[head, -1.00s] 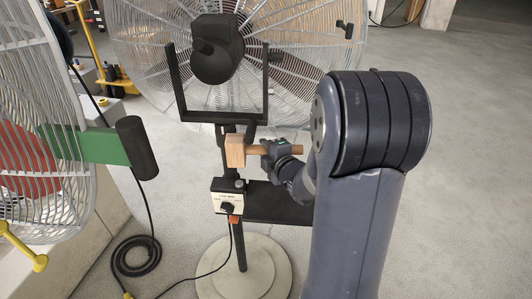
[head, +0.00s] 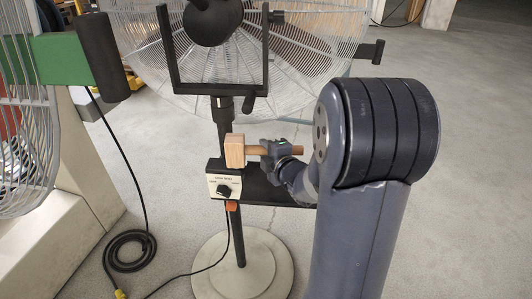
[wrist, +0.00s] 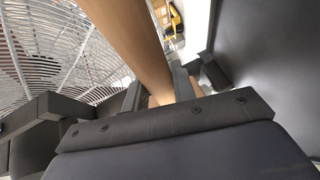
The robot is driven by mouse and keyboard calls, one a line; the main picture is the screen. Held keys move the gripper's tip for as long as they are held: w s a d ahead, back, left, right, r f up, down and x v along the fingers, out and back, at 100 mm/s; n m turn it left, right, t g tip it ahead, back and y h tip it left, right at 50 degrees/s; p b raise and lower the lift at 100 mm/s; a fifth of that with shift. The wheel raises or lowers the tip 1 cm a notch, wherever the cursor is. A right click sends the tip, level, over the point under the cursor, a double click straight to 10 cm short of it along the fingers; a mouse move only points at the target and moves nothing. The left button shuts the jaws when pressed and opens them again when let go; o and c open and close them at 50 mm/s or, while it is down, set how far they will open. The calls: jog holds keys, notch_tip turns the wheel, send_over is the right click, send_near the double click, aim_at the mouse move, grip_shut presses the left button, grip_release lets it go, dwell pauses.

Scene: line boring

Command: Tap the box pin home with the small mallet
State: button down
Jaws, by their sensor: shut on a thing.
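The small mallet has a light wooden head (head: 235,150) and a round wooden handle (head: 289,151). My gripper (head: 272,150) is shut around the handle, with the head out to its left. In the wrist view the handle (wrist: 137,45) runs up from between the gripper's fingers (wrist: 155,92). The mallet is held in the air, in front of the fan stand in the head view. I cannot make out the box pin. A control box (head: 224,180) with a dark knob sits on the stand just below the mallet head; whether the two touch is unclear.
A large wire fan (head: 300,60) on a black post with a round base (head: 248,268) stands ahead. Another fan cage (head: 22,130) with a green bar (head: 62,60) is at left. A coiled black cable (head: 130,252) lies on the floor. The floor (head: 470,200) at right is clear.

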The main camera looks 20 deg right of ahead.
jog(key=shift+s+f+p, duration=0.1)
jog(key=shift+f+p, duration=0.15)
jog(key=shift+p, duration=0.2)
jog(key=shift+f+b, duration=0.7)
jog(key=shift+b, duration=0.05)
jog(key=shift+r+p, duration=1.95)
jog(key=shift+r, duration=0.85)
notch_tip(320, 180, up, 4)
jog(key=p, duration=0.3)
jog(key=shift+r, duration=0.25)
jog(key=shift+f, duration=0.1)
jog(key=shift+f, duration=0.1)
